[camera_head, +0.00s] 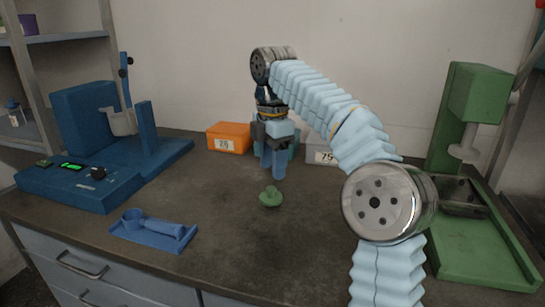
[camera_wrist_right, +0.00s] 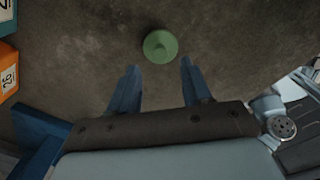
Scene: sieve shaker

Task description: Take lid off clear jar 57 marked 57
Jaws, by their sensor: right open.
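No clear jar and no label 57 can be made out in either view. A small round green piece with a knob (camera_head: 270,196), shaped like a lid, sits on the dark bench top; it also shows in the right wrist view (camera_wrist_right: 160,46). My right gripper (camera_head: 273,172) points down above the bench, a little behind the green piece in the head view. Its two blue fingers (camera_wrist_right: 160,66) are apart and empty, with the green piece just beyond the fingertips. My left gripper is not in view.
An orange box marked 26 (camera_head: 229,138), a teal box (camera_head: 294,143) partly behind my gripper and a grey box marked 75 (camera_head: 321,151) stand at the back. A blue machine (camera_head: 80,183) and blue tray (camera_head: 150,237) are left, a green machine (camera_head: 480,248) right.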

